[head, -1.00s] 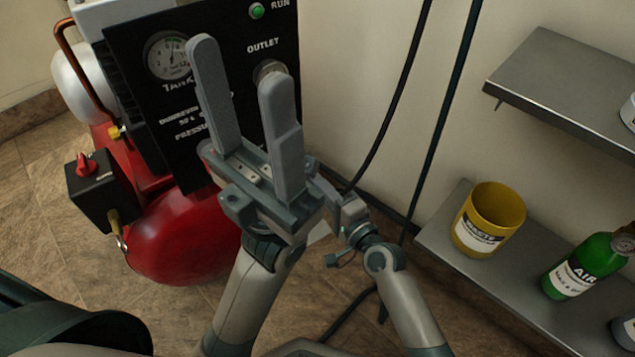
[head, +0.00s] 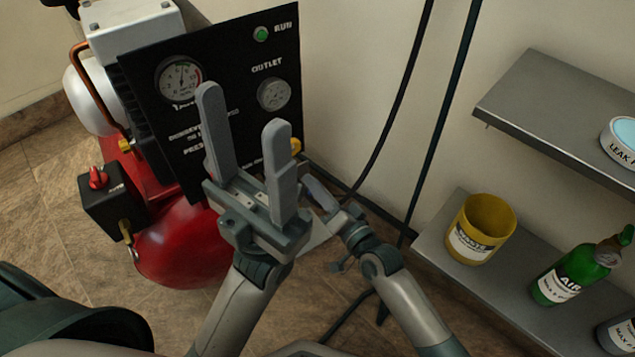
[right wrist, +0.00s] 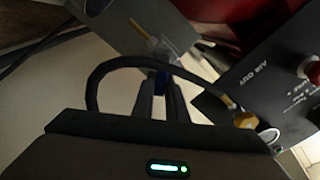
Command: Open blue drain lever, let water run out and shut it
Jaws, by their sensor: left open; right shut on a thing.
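The blue drain lever (right wrist: 159,82) shows as a small dark blue piece between the fingers of my right gripper (right wrist: 162,92) in the right wrist view. That gripper is shut on it. A clear bowl-like part with a thin brass-coloured tube (right wrist: 143,38) is just beyond the fingertips. I cannot make out running water. In the head view the lever and right fingertips are hidden behind my left gripper (head: 243,110). My left gripper is open and empty, its fingers pointing up in front of the black gauge panel (head: 150,85).
The red compressor tank (head: 180,250) stands on the tiled floor, with a black switch box (head: 112,208). A black hose (right wrist: 100,75) loops around my right fingers. Metal shelves at right hold a yellow cup (head: 482,228) and green bottle (head: 565,272). Dark cables hang along the wall.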

